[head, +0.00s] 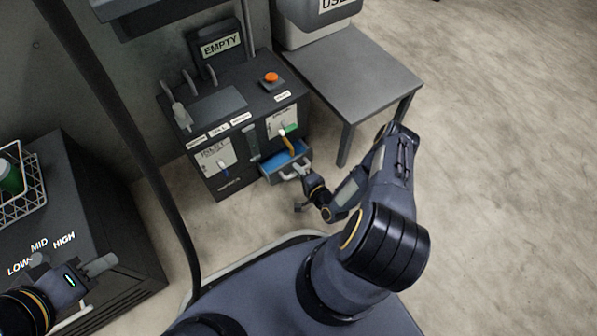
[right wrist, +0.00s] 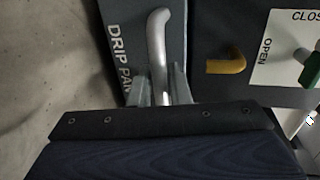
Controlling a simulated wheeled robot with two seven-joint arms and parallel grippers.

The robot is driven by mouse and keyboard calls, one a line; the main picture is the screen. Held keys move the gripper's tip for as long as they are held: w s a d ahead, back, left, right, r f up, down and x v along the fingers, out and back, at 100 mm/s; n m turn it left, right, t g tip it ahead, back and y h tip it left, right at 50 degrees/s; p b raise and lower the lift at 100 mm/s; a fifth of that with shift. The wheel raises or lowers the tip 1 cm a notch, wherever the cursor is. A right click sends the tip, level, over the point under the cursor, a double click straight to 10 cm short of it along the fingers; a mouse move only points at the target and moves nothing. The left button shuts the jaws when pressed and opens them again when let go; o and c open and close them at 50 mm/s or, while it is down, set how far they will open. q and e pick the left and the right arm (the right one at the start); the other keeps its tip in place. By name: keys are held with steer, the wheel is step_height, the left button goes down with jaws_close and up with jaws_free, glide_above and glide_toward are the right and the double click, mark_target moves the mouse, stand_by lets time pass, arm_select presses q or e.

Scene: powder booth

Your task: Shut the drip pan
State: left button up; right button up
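The drip pan (head: 287,158) is a drawer low on the front of the dark machine. It stands pulled out, with a blue inside showing. Its silver handle (head: 296,173) is on the front face, and the right wrist view shows the handle (right wrist: 157,45) beside the "DRIP PAN" lettering. My right gripper (head: 305,179) is at the handle. In the right wrist view its fingers (right wrist: 159,88) lie close on both sides of the handle, shut on it. My left gripper (head: 104,265) is at the lower left, empty, its fingers looking together.
A yellow-brown spout (head: 288,145) hangs above the pan, and also shows in the right wrist view (right wrist: 227,62). A valve with a green handle (head: 290,130) sits above it. A grey table (head: 350,75) stands right of the machine. A dark cabinet (head: 100,220) stands left. Floor at right is clear.

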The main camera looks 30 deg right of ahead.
mark_target(290, 161)
jaws_close()
steer(key=x, duration=0.2)
steer(key=r+x, duration=0.1)
steer(key=x, duration=0.1)
steer(key=shift+w+f, duration=0.1)
steer(key=shift+w, duration=0.55)
jaws_free()
steer(key=shift+w, duration=0.1)
